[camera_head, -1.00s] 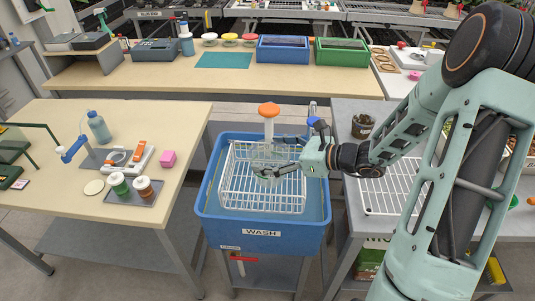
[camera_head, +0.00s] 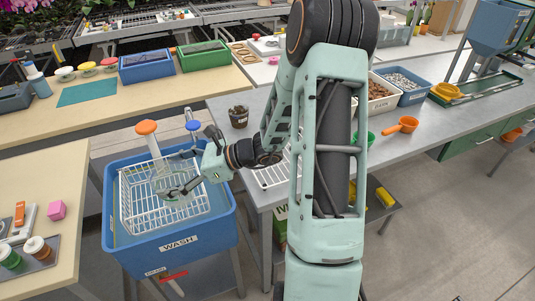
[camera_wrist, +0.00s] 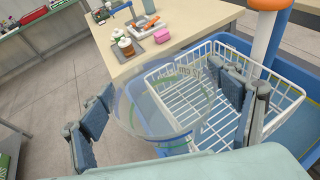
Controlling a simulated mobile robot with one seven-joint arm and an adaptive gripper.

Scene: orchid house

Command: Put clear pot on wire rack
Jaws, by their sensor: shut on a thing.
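The clear pot (camera_head: 168,186) is see-through and faint in the head view, above the white wire basket. In the wrist view the clear pot (camera_wrist: 165,108) sits between the two blue-grey fingers, its round rim facing the camera. My gripper (camera_head: 178,174) is shut on the pot and holds it over the wash tub. My gripper (camera_wrist: 165,125) has one finger on each side of the pot in the wrist view. The white wire rack (camera_head: 270,177) lies flat on the grey bench to the right, partly hidden behind my arm.
A dark pot (camera_head: 238,117) stands on the grey bench (camera_head: 222,103) behind the rack. An orange scoop (camera_head: 403,125) lies farther right.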

